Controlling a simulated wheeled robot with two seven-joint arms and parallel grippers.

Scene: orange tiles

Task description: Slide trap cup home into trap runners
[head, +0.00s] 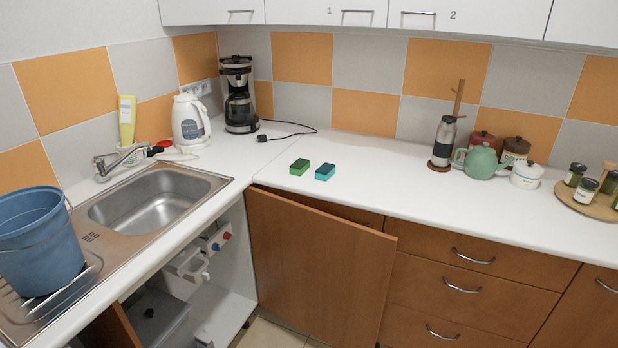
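Under the sink, in the open cabinet, a white plastic fitting (186,264) hangs below the counter. It looks like the trap assembly with its runners. A pale, partly shaded piece sits at its right side; I cannot tell whether this is the trap cup or how it sits in the runners. Neither of my grippers shows in the head view.
An open cabinet door (312,265) stands right of the sink cabinet. Red and blue valve knobs (222,240) are beside the fitting. A grey box (160,325) stands low inside. A blue bucket (40,240) is on the drainboard beside the sink basin (150,200).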

